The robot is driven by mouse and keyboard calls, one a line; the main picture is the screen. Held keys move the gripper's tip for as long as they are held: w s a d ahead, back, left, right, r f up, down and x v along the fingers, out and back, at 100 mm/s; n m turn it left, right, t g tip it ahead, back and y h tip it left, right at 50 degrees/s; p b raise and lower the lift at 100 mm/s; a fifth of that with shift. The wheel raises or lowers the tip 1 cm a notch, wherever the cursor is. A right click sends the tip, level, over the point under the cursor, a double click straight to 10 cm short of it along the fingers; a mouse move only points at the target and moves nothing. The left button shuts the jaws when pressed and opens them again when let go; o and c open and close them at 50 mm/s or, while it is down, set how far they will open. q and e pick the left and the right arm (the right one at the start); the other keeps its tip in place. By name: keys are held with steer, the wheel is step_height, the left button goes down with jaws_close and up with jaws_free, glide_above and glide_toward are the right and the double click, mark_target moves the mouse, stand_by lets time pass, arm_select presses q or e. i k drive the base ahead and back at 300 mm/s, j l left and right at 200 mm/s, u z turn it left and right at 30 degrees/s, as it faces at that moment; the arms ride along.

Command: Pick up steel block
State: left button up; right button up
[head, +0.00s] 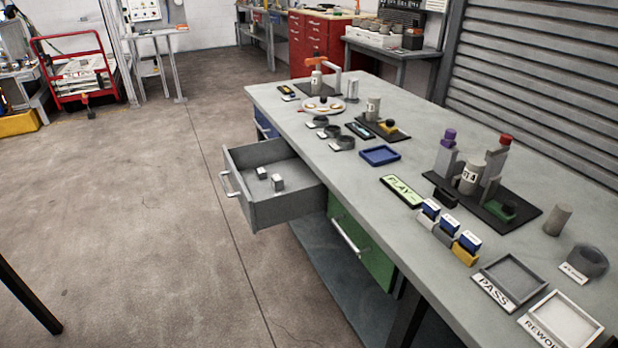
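Two small grey metal-looking blocks lie in the open grey drawer (283,211), which sticks out from the left side of the workbench. The nearer block (278,183) is close to the drawer's middle. The other block (262,173) is a little behind it and to the left. Both have pale tops, and I cannot tell which of them is the steel block. Neither of my grippers is in view.
The grey workbench (420,247) carries fixtures, a blue tray (380,155), a grey cylinder (557,219), a PASS tray (513,278) and a REWORK tray (560,322). A green drawer (362,240) sits below. The floor (150,230) left of the bench is clear.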

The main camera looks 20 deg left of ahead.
mark_target(277, 182)
steer(key=i+j+z, duration=0.1)
steer(key=j+z, duration=0.15)
steer(key=j, duration=0.2)
steer(key=j+z, duration=0.25)
steer(key=j, duration=0.2)
steer(key=j+z, duration=0.25)
steer(key=j, duration=0.7)
steer(key=j+z, duration=0.1)
steer(key=j, duration=1.8)
